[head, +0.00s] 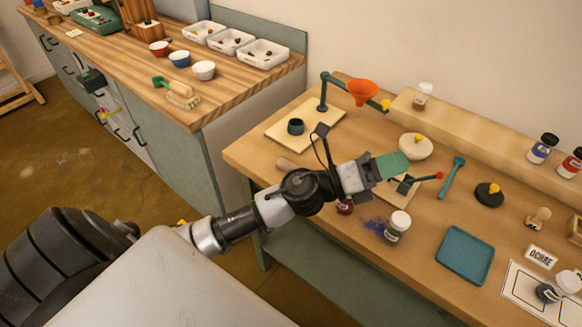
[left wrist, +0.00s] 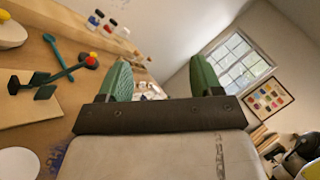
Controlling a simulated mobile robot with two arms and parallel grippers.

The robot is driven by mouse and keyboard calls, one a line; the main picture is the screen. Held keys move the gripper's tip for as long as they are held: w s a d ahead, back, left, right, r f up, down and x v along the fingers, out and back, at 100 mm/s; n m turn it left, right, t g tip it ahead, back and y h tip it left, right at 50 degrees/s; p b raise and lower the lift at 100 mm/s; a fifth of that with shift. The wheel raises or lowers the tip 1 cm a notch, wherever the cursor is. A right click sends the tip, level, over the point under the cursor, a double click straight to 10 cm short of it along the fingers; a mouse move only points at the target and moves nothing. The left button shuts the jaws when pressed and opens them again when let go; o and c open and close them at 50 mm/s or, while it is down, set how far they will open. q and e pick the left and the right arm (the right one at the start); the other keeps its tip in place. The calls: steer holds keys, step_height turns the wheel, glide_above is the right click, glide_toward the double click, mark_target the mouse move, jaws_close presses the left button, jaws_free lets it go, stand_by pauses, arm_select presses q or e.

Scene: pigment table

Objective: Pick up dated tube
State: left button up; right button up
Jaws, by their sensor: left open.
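I cannot make out a dated tube in either view. My left gripper (head: 390,166) reaches over the right-hand table, with green fingers. In the left wrist view its two fingers (left wrist: 162,80) stand wide apart with nothing held between them. In the head view the gripper hides part of a small stand with dark plates and a red knob (head: 439,175). A white-lidded jar (head: 397,226) stands below the gripper in the picture, beside a blue powder spill (head: 376,229). My right gripper is not in view.
The table holds a teal tray (head: 465,255), a teal spatula-like tool (head: 451,178), a white bowl (head: 415,147), an orange funnel (head: 362,92) on a stand, and an OCHRE card (head: 541,257). Labelled jars (head: 542,148) stand on the rear shelf. A second bench (head: 225,82) is at upper left.

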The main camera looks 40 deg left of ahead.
arm_select(q)
step_height(320, 180, down, 3)
steer(key=d+m+g+h, duration=0.1)
steer(key=d+m+g, duration=0.1)
steer(key=m+g, duration=0.8)
steer(key=m+g+y, duration=0.5)
steer(key=m+y, duration=0.5)
steer(key=y, duration=0.6)
glide_toward(293, 166)
steer(key=f, duration=0.3)
steer(key=s+f+p, duration=0.1)
steer(key=shift+d+f, duration=0.25)
steer(key=shift+w+a+f+p, duration=0.15)
steer(key=shift+f+p, duration=0.15)
steer(key=shift+f, duration=0.7)
steer(key=shift+w+d+f+p, duration=0.15)
steer(key=shift+f+p, duration=0.2)
steer(key=shift+f, duration=0.65)
steer(key=shift+w+a+f+p, duration=0.15)
steer(key=shift+f+p, duration=0.15)
steer(key=shift+f, duration=0.7)
steer(key=c, duration=1)
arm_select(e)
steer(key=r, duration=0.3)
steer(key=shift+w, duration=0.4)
arm_select(q)
steer(key=shift+c, duration=0.2)
